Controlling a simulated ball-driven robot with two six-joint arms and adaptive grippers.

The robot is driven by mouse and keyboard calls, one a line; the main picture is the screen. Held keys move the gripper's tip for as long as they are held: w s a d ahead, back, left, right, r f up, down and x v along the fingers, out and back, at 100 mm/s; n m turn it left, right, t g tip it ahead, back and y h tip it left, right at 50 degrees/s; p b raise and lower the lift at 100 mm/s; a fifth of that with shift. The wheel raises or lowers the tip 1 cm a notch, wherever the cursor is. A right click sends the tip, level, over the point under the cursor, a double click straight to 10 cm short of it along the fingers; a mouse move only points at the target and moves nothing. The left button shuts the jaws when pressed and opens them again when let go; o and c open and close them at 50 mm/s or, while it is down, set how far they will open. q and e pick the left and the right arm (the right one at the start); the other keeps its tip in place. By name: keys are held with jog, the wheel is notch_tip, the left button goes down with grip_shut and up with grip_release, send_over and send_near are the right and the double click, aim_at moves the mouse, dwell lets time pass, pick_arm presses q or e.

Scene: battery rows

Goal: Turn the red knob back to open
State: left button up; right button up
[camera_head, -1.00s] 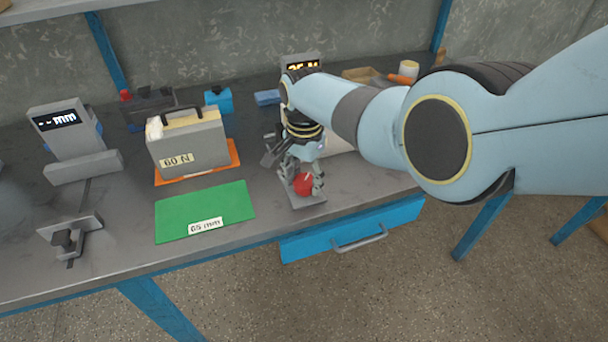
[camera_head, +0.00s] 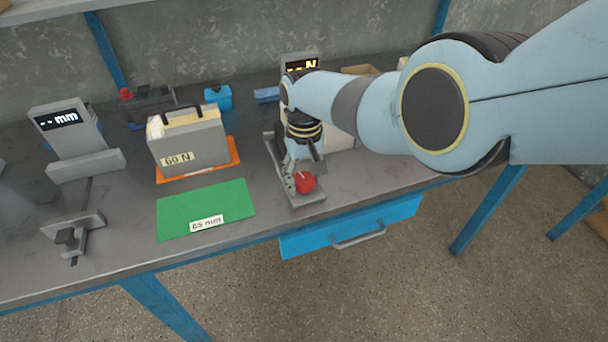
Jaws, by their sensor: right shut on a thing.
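The red knob (camera_head: 305,183) is at the front end of a grey fixture (camera_head: 308,201) near the bench's front edge. A small light mark shows on the knob. My right gripper (camera_head: 302,177) reaches down to the knob from above and behind, and it is shut on the knob. Its fingers partly hide the knob's back and sides. A grey device with a lit display (camera_head: 301,65) ending in "N" stands behind my right arm, which covers part of it. My left gripper is not in view.
A green mat (camera_head: 235,200) labelled 65 mm lies left of the knob. A battery-like box (camera_head: 205,145) labelled 60 N stands on an orange mat (camera_head: 232,165). A "mm" gauge (camera_head: 68,140) is at the left. A blue drawer (camera_head: 300,243) is below the bench edge.

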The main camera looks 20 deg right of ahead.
jog(key=n, duration=0.4)
jog(key=shift+n, duration=0.3)
jog(key=n, duration=0.3)
jog(key=shift+d+n, duration=0.1)
jog(key=shift+n, duration=0.2)
jog(key=n, duration=0.4)
jog(key=shift+w+n, duration=0.1)
jog(key=shift+n, duration=0.2)
jog(key=n, duration=0.4)
jog(key=shift+n, duration=0.3)
jog(key=n, duration=0.8)
jog(key=shift+w, duration=0.1)
jog(key=n, duration=0.4)
jog(key=shift+n, duration=2.4)
